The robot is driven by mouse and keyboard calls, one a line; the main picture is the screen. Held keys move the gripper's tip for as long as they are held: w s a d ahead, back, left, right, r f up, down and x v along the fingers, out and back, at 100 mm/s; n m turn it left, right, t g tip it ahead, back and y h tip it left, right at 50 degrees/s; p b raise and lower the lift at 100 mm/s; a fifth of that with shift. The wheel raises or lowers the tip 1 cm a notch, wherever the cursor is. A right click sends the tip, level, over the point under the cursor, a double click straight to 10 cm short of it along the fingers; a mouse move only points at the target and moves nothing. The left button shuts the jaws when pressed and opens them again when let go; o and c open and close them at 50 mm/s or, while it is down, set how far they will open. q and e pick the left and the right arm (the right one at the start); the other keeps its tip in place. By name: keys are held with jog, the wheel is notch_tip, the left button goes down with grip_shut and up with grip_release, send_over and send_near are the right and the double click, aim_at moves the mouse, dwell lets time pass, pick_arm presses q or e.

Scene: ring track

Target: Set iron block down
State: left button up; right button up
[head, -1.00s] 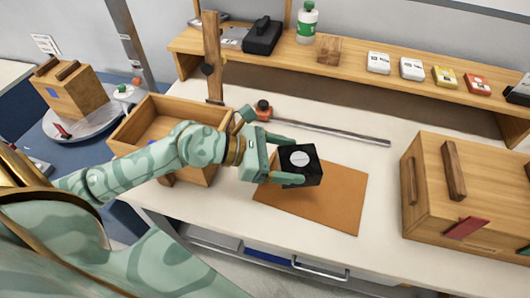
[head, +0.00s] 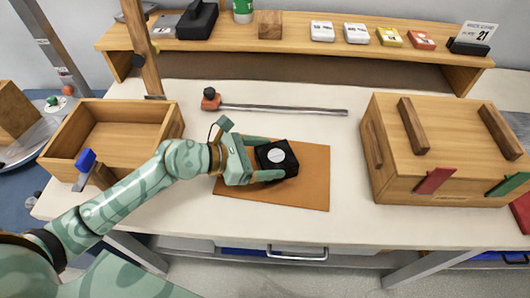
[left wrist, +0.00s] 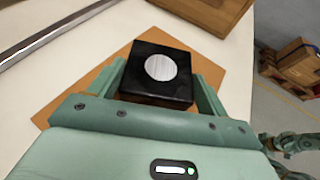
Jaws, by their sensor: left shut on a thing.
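The iron block (head: 283,166) is a black cube with a pale round disc on its top. My left gripper (head: 272,160) is shut on it, one finger on each side. The block is over the orange-brown mat (head: 312,190) on the white table; I cannot tell whether it touches the mat. In the left wrist view the block (left wrist: 152,90) sits between the green fingers (left wrist: 160,85), with its disc facing up. The mat (left wrist: 62,110) shows around it.
An open wooden box (head: 110,140) stands left of the mat. A wooden box with handles (head: 440,150) stands at the right. A metal rod (head: 285,109) lies behind the mat. A shelf (head: 290,45) with small packs runs along the back.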

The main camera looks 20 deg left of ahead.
pick_arm(q)
jog(key=shift+r, duration=0.1)
jog(key=o, duration=1.9)
jog(key=shift+s+a+r, duration=0.1)
jog(key=shift+s+a, duration=0.05)
jog(key=shift+a, duration=0.05)
jog(key=p+v, duration=0.1)
jog(key=v, duration=1)
jog(key=shift+a+r+p, duration=0.15)
jog(key=shift+a+p, duration=0.05)
jog(key=shift+p, duration=0.1)
jog(key=shift+s, duration=0.15)
